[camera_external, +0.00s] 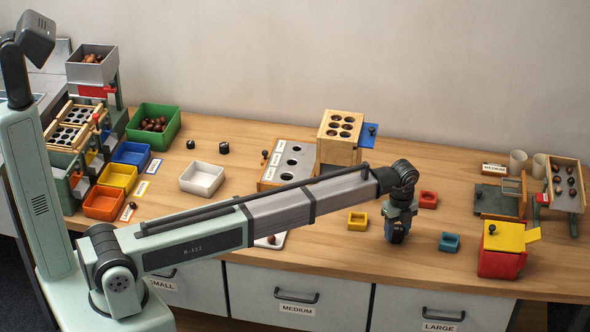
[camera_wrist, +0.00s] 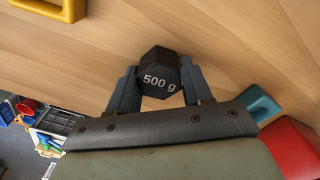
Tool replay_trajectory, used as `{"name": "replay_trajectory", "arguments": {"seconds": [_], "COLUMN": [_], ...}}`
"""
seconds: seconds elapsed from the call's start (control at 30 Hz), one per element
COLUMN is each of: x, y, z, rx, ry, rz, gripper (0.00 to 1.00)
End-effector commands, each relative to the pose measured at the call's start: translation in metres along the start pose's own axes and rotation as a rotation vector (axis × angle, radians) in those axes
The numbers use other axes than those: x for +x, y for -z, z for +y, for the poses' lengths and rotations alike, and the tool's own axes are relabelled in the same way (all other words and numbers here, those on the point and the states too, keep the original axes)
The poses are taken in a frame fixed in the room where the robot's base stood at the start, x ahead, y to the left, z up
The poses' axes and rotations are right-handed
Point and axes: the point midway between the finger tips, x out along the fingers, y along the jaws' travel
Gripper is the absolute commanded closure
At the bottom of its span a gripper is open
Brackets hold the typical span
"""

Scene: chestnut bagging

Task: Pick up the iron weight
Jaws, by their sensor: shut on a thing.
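The iron weight (camera_wrist: 160,76) is a black hexagonal block marked "500 g" in the wrist view. It sits between the two fingers of my gripper (camera_wrist: 158,90), which are closed against its sides. In the external view my gripper (camera_external: 397,232) points down over the front right part of the table, between a yellow block and a teal block. The weight is mostly hidden by the fingers there. I cannot tell whether it touches the table.
Near my gripper are a yellow holder (camera_external: 357,221), a teal holder (camera_external: 450,242), a red holder (camera_external: 428,200) and a red box with a yellow lid (camera_external: 502,262). A wooden block with holes (camera_external: 340,128) stands behind. Bare table lies around the gripper.

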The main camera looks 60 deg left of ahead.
Motion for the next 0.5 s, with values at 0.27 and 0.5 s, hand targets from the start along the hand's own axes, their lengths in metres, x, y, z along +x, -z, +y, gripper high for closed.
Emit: {"name": "replay_trajectory", "arguments": {"seconds": [0.27,0.5], "x": [-0.0002,-0.0007], "y": [0.0000,0.0000], "z": [0.0000,0.0000], "rx": [0.000,0.000], "ry": [0.000,0.001], "rz": [0.000,0.000], "gripper": [0.95,1.00]}}
